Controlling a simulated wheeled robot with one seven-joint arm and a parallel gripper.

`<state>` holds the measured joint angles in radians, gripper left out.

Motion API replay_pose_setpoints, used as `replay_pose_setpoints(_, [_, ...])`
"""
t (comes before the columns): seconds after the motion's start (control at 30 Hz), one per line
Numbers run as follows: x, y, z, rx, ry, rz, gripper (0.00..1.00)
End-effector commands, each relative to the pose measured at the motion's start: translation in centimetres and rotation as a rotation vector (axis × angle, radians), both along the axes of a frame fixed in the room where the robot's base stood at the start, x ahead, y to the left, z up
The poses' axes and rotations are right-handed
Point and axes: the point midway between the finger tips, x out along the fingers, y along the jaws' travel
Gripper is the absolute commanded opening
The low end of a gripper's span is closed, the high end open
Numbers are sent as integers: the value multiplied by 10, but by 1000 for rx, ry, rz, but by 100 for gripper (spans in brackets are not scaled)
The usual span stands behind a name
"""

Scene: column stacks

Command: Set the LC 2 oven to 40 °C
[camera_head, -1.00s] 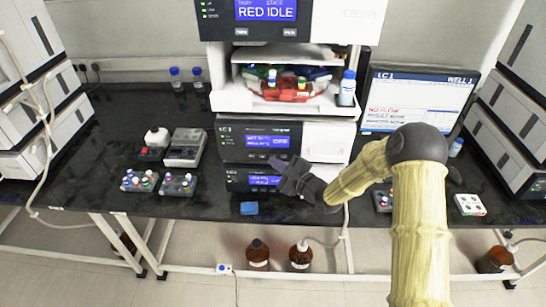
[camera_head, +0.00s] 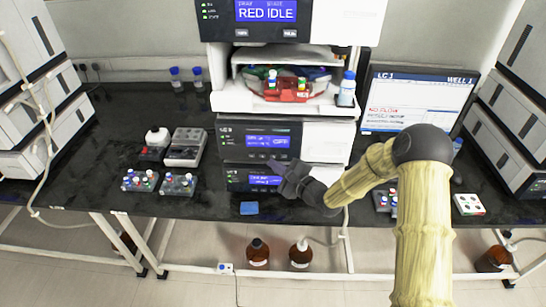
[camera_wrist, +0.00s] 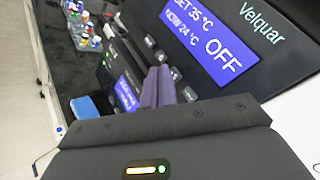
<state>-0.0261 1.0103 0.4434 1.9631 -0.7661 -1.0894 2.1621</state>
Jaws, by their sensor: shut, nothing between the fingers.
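The oven (camera_head: 262,140) is the module with a blue display in the middle of the central stack. In the wrist view its display (camera_wrist: 208,38) reads SET 35 °C, NOW 24 °C and OFF, with the name Velquar beside it. Dark buttons (camera_wrist: 188,93) sit along the panel's edge beside the display. I cannot read the stack number on the oven clearly. My gripper (camera_head: 280,177) is shut and empty, in front of the lower part of the stack. Its closed fingers (camera_wrist: 158,88) appear close to the button row; I cannot tell whether they touch it.
A lower module (camera_head: 245,178) with another blue display is partly hidden by my gripper. Above the oven is an open tray (camera_head: 225,101) with vials. A monitor (camera_head: 415,100) labelled LC 1 stands right. A blue block (camera_head: 249,208) lies at the bench's front edge; vial racks (camera_head: 179,184) stand left.

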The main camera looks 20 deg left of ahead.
Motion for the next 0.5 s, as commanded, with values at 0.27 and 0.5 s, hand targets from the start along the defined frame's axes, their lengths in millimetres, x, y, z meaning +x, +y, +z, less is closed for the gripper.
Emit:
replay_pose_setpoints(0.27, [6,2,0,1,0,1,0])
replay_pose_setpoints(0.5, [6,2,0,1,0,-1,0])
